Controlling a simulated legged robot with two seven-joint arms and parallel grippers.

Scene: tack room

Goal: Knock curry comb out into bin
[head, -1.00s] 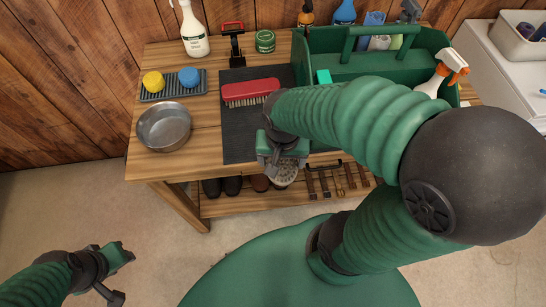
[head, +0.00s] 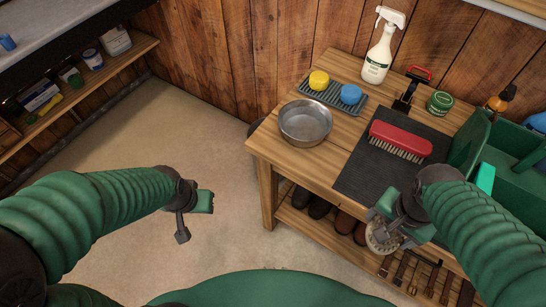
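My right gripper (head: 388,222) is at the table's front edge, over the dark mat's near end. It appears shut on a round, pale, toothed disc, which looks like the curry comb (head: 381,239). The comb hangs just in front of the edge, partly hidden by the gripper. My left gripper (head: 194,215) is open and empty over the bare floor, left of the table. I see no bin that I can clearly identify in the head view.
The wooden table (head: 285,155) holds a metal bowl (head: 305,124), a sponge tray (head: 332,95), a red brush (head: 400,138) on the dark mat (head: 365,178), a spray bottle (head: 379,55) and a green tote (head: 508,150). Boots and straps lie on its lower shelf. A shelved counter (head: 90,75) stands left.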

